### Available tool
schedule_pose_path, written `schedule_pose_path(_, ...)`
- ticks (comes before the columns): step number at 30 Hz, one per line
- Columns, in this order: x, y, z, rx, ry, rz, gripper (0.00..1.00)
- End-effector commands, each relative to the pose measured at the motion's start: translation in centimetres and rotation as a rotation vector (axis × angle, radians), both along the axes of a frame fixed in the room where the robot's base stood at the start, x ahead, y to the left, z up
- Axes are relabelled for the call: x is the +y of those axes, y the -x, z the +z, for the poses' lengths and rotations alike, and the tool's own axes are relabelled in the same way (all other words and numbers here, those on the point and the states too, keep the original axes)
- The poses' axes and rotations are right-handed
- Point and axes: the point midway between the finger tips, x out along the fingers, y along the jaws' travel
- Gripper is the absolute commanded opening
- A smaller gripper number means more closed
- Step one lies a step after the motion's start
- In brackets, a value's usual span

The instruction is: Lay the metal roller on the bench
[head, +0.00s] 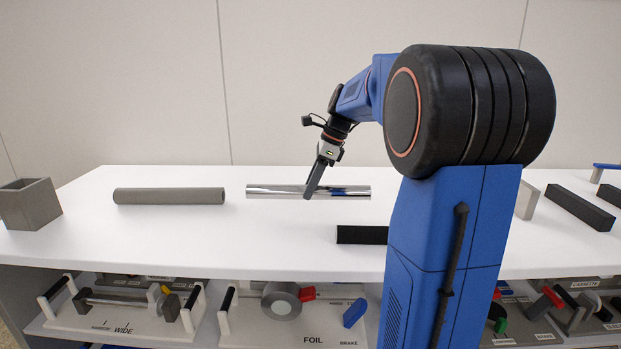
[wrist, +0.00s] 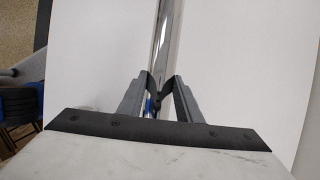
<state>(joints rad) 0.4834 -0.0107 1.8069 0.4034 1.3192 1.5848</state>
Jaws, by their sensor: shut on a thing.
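The metal roller (head: 275,191) is a shiny chrome cylinder, lying level across the white bench (head: 285,240) in the head view. My gripper (head: 309,194) points down at its middle and is shut on it. In the wrist view the roller (wrist: 161,45) runs up from between the two dark fingers (wrist: 160,100). The bench surface is plain white behind it. I cannot tell whether the roller touches the bench or hangs just above it.
A grey tube (head: 168,196) lies to the left, and a grey open box (head: 29,204) stands at the far left. A black bar (head: 361,235) lies in front of the roller, partly hidden by my arm. Another black bar (head: 580,207) is at the right. Shelves with fixtures (head: 285,301) are below.

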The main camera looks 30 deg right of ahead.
Motion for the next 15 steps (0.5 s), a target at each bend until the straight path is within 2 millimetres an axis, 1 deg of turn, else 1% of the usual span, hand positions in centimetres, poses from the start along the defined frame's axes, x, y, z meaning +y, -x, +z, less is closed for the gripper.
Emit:
schedule_pose_path(6, 0.0, 0.0, -2.1, 0.001, -0.001, -0.001, 0.0)
schedule_pose_path(15, 0.0, 0.0, -3.8, 0.0, 0.0, -0.001, 0.0)
